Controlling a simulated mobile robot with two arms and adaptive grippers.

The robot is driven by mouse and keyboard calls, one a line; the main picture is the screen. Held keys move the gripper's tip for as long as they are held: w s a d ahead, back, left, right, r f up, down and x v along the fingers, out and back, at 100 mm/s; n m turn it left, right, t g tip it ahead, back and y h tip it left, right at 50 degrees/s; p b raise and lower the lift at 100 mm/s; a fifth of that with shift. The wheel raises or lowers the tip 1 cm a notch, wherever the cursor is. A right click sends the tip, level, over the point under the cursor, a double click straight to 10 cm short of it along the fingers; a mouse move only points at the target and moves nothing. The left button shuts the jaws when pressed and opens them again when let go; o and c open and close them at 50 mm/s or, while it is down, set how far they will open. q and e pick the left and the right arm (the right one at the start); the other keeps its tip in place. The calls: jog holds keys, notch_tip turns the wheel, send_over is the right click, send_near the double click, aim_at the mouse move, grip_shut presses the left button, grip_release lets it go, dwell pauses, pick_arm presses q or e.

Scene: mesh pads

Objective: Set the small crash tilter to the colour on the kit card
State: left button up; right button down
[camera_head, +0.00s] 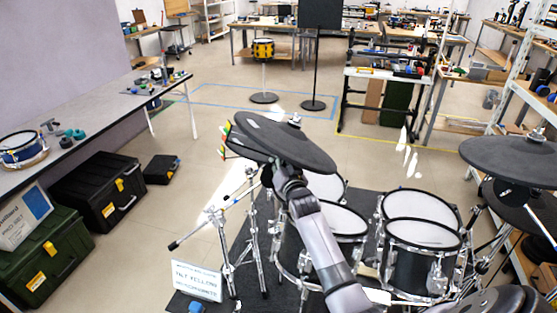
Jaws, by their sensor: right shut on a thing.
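The small crash (285,139) is a dark cymbal pad on a stand left of centre, tilted down to the right. A strip with red, yellow and green bands (224,141) shows at its left edge. My right gripper (267,174) is under this cymbal, shut on the tilter there; the cymbal and my arm hide the fingertips and most of the tilter. I cannot tell which colour the tilter is at. A white card (196,281) with dark lettering stands at the lower left; its lettering is too small to read surely. My left gripper is not in view.
Mesh drum pads (422,207) stand right of my arm on a dark mat (190,302). Another dark cymbal (512,157) is at the right. Black and green cases (98,190) line the left under a grey table (105,107). Open floor lies behind the kit.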

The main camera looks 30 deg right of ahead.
jog(key=shift+a+r+n, duration=0.1)
jog(key=shift+a+n, duration=0.25)
jog(key=shift+n, duration=0.65)
jog(key=c, duration=1.7)
grip_release()
jog(key=v, duration=1.2)
